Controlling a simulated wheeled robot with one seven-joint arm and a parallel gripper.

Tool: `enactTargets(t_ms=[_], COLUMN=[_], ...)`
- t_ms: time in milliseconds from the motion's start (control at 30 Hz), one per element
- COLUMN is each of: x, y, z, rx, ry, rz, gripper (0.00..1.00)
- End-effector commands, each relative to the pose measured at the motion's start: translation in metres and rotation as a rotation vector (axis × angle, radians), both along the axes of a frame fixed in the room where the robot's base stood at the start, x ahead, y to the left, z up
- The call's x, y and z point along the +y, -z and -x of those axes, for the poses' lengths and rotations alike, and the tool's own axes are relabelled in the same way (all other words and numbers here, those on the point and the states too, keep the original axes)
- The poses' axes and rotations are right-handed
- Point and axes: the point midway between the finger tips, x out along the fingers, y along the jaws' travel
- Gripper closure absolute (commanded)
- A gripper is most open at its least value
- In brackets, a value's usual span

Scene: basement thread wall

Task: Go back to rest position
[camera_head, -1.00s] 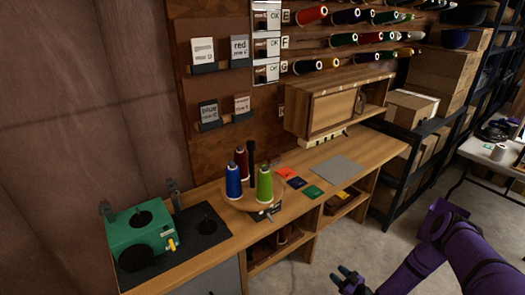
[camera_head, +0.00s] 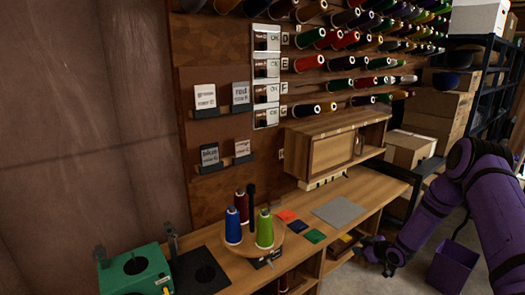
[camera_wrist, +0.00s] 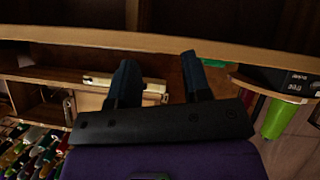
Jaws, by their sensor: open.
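My gripper (camera_head: 378,256) is at the end of my purple arm, low in front of the right part of the wooden bench (camera_head: 345,188). Its dark fingers also show in the wrist view (camera_wrist: 160,62), spread apart with nothing between them. Three cones stand on a round wooden stand on the bench: blue (camera_head: 233,226), dark red (camera_head: 241,205) and green (camera_head: 264,229). The green cone also shows at the right of the wrist view (camera_wrist: 282,118).
A green machine (camera_head: 137,272) sits at the bench's left end. A wooden cabinet (camera_head: 333,152) stands at the back, under rows of thread spools (camera_head: 345,62). Boxes (camera_head: 410,148) fill the shelving at right. A purple bin (camera_head: 453,266) stands on the floor near my arm.

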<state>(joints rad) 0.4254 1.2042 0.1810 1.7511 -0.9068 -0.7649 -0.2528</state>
Motion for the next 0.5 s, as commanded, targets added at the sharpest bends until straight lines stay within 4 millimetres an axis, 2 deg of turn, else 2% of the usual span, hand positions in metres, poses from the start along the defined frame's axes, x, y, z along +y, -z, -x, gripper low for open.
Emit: enactTargets(t_ms=[33,233,500], x=[-0.002,-0.008,-0.01], y=[-0.024,-0.099,-0.202], z=[-0.006,-0.014,-0.004], rx=[0.007,0.057,0.12], ry=[0.012,0.074,0.18], rz=[0.027,0.114,0.203], gripper=[0.56,0.56,0.56])
